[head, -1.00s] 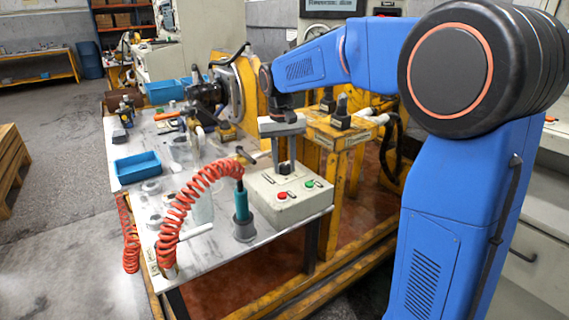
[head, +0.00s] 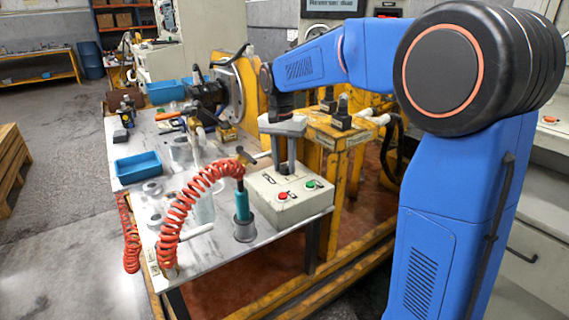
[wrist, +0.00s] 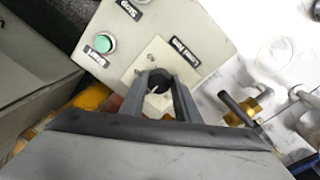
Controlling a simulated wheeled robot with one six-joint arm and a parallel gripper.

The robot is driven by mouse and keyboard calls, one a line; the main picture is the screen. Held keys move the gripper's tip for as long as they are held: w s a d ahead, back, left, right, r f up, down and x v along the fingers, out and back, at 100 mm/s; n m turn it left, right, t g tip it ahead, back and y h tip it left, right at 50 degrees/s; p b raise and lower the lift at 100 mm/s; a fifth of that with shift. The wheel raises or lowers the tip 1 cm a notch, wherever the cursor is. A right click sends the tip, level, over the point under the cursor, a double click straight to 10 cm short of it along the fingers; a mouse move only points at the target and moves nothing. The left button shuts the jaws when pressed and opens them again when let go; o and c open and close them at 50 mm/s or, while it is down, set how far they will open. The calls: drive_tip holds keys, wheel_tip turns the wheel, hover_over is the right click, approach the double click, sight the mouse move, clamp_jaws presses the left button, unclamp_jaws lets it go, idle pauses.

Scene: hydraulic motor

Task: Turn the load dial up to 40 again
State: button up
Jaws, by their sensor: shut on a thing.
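The load dial (wrist: 158,80) is a dark round knob with a pale pointer mark on a beige plate of the control box (head: 289,205). My gripper (wrist: 160,82) is shut on the dial, with one grey finger on each side of it. A label (wrist: 186,52) beside the dial looks upside down in the wrist view. The scale is too small to read.
The box also carries a green button (wrist: 105,43) and a red button (head: 283,195). A coiled red hose (head: 190,205) and a teal-handled tool (head: 241,205) stand left of the box. A yellow frame (head: 345,130) is close behind.

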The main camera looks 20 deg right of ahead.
sight(284, 167)
drive_tip(key=shift+r, duration=0.1)
drive_tip(key=o, duration=1)
drive_tip(key=shift+o, duration=0.2)
wheel_tip(284, 167, up, 17)
drive_tip(key=shift+w+a+r, duration=0.15)
drive_tip(key=shift+w+a, duration=0.15)
drive_tip(key=shift+a, duration=0.05)
drive_tip(key=shift+s, duration=0.1)
drive_tip(key=s+d+f+n+t, duration=0.1)
drive_tip(key=s+d+f+n, duration=0.15)
drive_tip(key=s, duration=0.65)
drive_tip(key=s+d+f+n+t, duration=0.1)
drive_tip(key=s+d+f+t, duration=0.2)
drive_tip(key=s, duration=0.6)
drive_tip(key=s+d+f+n, duration=0.1)
drive_tip(key=s+f+n, duration=0.1)
drive_tip(key=s+f, duration=0.6)
drive_tip(key=s+d+f+n+t, duration=0.1)
drive_tip(key=s+f+n, duration=0.1)
drive_tip(key=s+f, duration=0.5)
wheel_tip(284, 167, down, 2)
drive_tip(key=shift+s+d+f, duration=0.15)
drive_tip(key=shift+s+d, duration=0.1)
drive_tip(key=shift+s, duration=0.15)
